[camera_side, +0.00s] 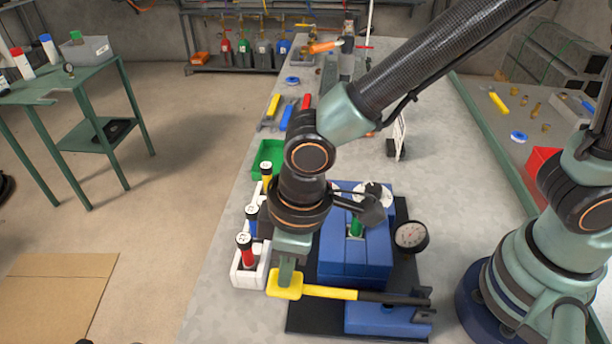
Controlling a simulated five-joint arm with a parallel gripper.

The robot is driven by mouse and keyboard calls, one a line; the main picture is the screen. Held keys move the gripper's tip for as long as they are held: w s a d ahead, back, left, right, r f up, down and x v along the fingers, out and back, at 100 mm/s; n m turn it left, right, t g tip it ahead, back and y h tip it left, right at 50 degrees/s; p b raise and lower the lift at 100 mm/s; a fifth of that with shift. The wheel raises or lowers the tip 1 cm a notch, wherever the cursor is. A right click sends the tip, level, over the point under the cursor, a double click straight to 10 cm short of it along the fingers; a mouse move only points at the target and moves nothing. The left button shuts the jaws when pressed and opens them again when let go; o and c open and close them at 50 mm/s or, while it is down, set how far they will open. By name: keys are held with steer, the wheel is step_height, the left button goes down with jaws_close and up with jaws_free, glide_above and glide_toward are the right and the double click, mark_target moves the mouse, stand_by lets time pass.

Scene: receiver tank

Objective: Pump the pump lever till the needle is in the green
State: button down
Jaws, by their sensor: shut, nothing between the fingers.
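The pump lever (330,292) has a yellow flat paddle at its left end and a black rod at its right end. It lies about level across the front of the blue pump unit (345,265). My gripper (287,275) points down with its fingers shut, directly over the yellow paddle. The fingertips appear to meet the paddle's top, but I cannot be sure of contact. The round pressure gauge (411,235) is at the right of the unit, with a pale face and dark rim. Its needle and green zone are too small to read.
A white rack (246,276) with colour-banded bottles stands close left of my gripper. A green tray (268,155) and tools lie farther back. A small upright card (400,135) stands behind the unit.

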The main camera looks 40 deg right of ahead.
steer(key=shift+w+f, duration=0.1)
steer(key=shift+f, duration=0.35)
step_height(320, 180, up, 15)
steer(key=shift+s+d, duration=0.35)
steer(key=shift+s, duration=0.1)
stand_by(0.8)
steer(key=s+d+r+t+y, duration=0.2)
steer(key=s+d+r+y, duration=0.1)
steer(key=s+d+r, duration=0.3)
steer(key=shift+s+d+t, duration=0.3)
steer(key=shift+s+d, duration=0.25)
steer(key=shift+s, duration=0.05)
steer(key=x, duration=1.4)
steer(key=shift+w, duration=0.35)
steer(key=shift+r, duration=0.15)
